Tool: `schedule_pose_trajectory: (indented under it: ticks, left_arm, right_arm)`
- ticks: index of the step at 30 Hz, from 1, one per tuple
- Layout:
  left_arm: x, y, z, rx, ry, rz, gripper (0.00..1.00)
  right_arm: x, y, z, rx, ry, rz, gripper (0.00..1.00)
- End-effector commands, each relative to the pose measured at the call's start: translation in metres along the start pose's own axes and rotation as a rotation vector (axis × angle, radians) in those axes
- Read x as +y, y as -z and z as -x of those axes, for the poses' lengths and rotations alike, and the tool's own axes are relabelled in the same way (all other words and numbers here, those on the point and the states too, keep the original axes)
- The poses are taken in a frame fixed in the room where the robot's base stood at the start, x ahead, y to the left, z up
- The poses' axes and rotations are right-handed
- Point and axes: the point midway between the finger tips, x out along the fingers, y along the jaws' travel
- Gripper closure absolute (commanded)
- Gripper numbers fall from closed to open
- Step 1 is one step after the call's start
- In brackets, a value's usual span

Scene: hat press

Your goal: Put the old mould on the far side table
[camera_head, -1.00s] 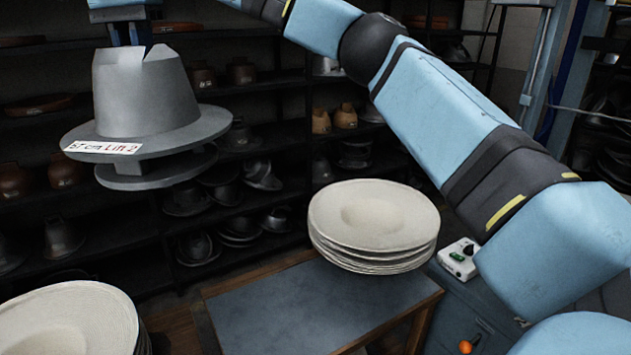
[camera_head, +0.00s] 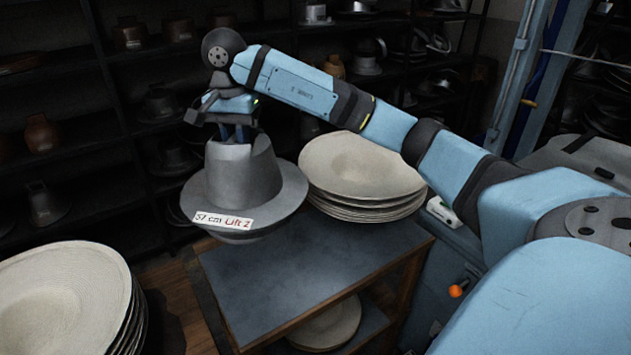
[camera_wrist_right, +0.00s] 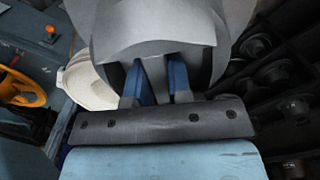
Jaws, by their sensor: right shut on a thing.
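The old mould (camera_head: 243,187) is a grey metal hat shape with a wide brim and a white label reading "57 cm Lift 2". My right gripper (camera_head: 236,137) is shut on the top of its crown and holds it upright, over the back left part of the side table (camera_head: 290,275). I cannot tell whether its underside touches the table. In the right wrist view the mould (camera_wrist_right: 150,30) fills the top, with the blue fingers of my right gripper (camera_wrist_right: 163,80) at it. My left gripper is not in view.
Another stack (camera_head: 65,300) is at the lower left, and more lie on the table's lower shelf (camera_head: 330,325). The front of the tabletop is clear. Dark shelves with moulds stand behind.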

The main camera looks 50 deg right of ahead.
Motion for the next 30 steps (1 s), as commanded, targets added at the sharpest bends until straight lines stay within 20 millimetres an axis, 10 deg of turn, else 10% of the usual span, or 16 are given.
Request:
schedule_pose_trajectory:
  ticks: [11, 30]
  left_arm:
    - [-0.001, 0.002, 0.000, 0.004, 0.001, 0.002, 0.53]
    - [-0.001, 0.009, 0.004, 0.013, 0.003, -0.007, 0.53]
  right_arm:
    - [0.020, 0.006, -0.032, -0.001, 0.000, -0.023, 1.00]
    - [0.019, 0.005, -0.160, -0.001, 0.002, -0.022, 1.00]
